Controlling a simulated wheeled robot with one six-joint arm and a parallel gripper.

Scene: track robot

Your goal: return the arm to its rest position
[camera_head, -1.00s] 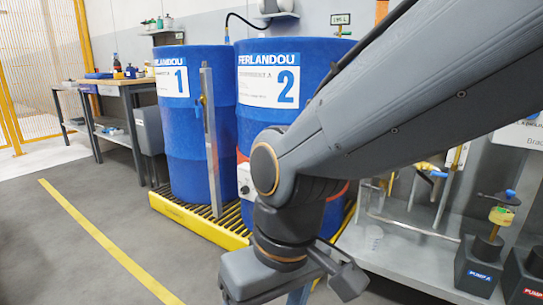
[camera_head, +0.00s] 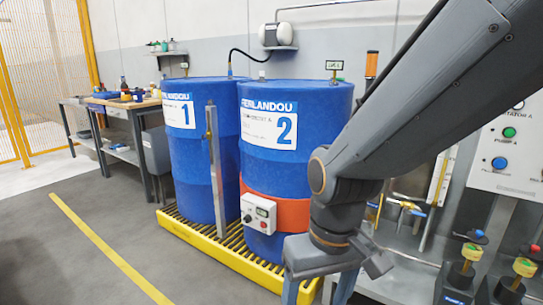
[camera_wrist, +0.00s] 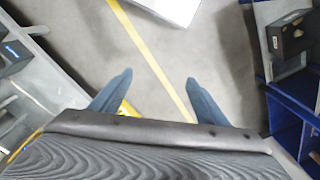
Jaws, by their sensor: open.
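My arm reaches in from the upper right of the head view and bends down at a joint in front of the blue drums. My gripper (camera_head: 316,288) hangs at its end near the bottom edge, with its two fingers partly cut off by the frame. In the wrist view my gripper (camera_wrist: 157,82) shows two blue-grey fingers spread apart. Nothing is between them, and floor with a yellow line shows beyond.
Blue drum 1 (camera_head: 194,165) and blue drum 2 (camera_head: 285,165) stand on a yellow grated pallet (camera_head: 222,249). A control box (camera_head: 258,213) is on drum 2's orange band. A workbench (camera_head: 125,112) stands left. Pump equipment (camera_head: 460,274) is right. Floor (camera_head: 60,260) at left is clear.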

